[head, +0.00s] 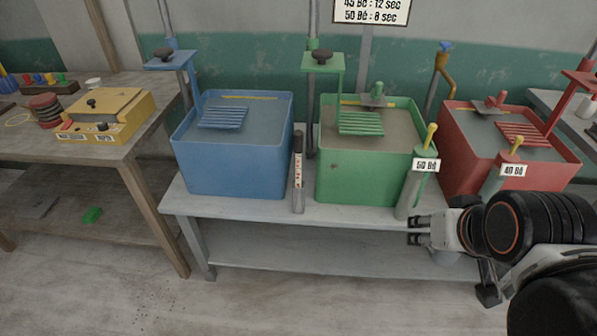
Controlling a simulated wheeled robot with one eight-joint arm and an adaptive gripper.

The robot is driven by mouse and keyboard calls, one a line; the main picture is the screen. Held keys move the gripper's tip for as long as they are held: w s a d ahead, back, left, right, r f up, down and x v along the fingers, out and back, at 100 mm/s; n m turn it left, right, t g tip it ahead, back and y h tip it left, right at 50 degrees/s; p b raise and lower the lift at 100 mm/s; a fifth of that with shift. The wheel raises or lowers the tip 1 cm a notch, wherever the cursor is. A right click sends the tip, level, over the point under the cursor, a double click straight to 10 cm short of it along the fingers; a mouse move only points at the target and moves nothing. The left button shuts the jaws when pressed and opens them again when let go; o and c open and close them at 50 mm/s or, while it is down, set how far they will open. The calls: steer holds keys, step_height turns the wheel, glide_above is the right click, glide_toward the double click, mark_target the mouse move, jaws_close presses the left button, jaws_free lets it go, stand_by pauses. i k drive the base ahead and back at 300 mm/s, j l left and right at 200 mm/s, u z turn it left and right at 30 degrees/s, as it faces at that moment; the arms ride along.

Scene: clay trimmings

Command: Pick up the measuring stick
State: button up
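A slim upright stick with a black top, a white band with small red marks and a grey lower end (298,172) stands at the front of the grey bench, between the blue and green tubs. It looks like the measuring stick, though its markings are too small to read. My gripper (412,231) is at the right, in front of the bench's front edge, with its fingers pointing left. A small gap shows between the fingertips, and nothing is between them. It is well apart from the stick, to its right and lower in the picture.
A blue tub (235,165), green tub (365,178) and red tub (472,160) stand on the bench (240,207). Yellow-topped cylinders labelled 50 Bé (412,190) and 40 Bé (494,182) stand near my arm. A wooden table (120,150) holds a yellow box (105,115).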

mark_target(297, 134)
steer(key=i+j, duration=0.15)
steer(key=i, duration=0.4)
steer(key=j, duration=0.6)
steer(key=i+j, duration=0.15)
steer(key=j, duration=0.4)
